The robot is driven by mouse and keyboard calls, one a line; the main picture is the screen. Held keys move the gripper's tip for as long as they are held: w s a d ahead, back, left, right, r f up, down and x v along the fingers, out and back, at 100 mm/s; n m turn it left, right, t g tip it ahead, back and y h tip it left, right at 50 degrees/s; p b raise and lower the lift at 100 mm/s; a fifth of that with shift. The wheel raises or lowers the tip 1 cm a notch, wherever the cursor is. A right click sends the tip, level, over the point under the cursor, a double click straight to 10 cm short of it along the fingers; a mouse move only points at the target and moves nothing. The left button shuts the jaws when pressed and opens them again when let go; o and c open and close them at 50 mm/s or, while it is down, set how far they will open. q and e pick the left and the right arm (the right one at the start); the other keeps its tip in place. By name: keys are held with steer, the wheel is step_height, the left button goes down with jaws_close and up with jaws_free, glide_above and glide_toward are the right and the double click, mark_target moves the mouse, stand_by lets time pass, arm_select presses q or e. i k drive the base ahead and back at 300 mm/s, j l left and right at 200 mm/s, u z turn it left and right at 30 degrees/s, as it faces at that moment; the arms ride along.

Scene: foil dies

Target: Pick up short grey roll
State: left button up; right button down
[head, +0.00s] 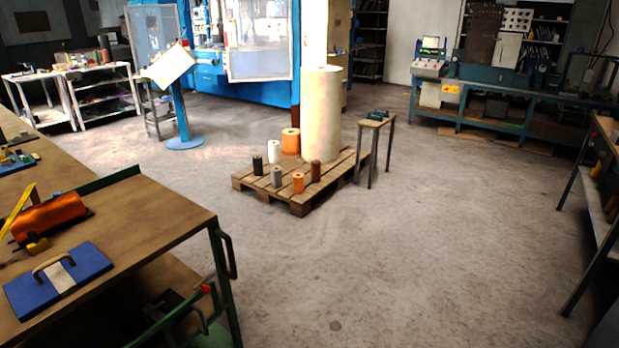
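The short grey roll (277,176) stands upright near the front edge of a wooden pallet (262,189) on the floor. A black roll (258,165) is to its left, and an orange roll (298,182) is to its right. A white roll (274,152) stands behind it. The grey roll's front is unobstructed in the head view. Neither of my grippers shows in this view.
A tall cream roll (321,115), a larger orange roll (290,141) and brown rolls (315,171) share the pallet. A small stand (377,123) is at its right. A wooden workbench (150,212) fills the left foreground. Concrete floor (400,260) lies clear in front.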

mark_target(277, 176)
steer(key=i+l+z, duration=0.15)
steer(key=i+z, duration=0.15)
steer(key=i, duration=0.3)
steer(key=i+z, duration=0.35)
steer(key=i, duration=0.25)
steer(key=i+j+z, duration=0.3)
steer(key=i, duration=0.35)
steer(key=i+u, duration=0.3)
steer(key=i, duration=0.35)
steer(key=i+l+u, duration=0.35)
steer(key=i, duration=0.25)
steer(key=i+j+u, duration=0.15)
steer(key=i+u, duration=0.2)
steer(key=i, duration=0.2)
steer(key=i+u, duration=0.3)
steer(key=i, duration=0.25)
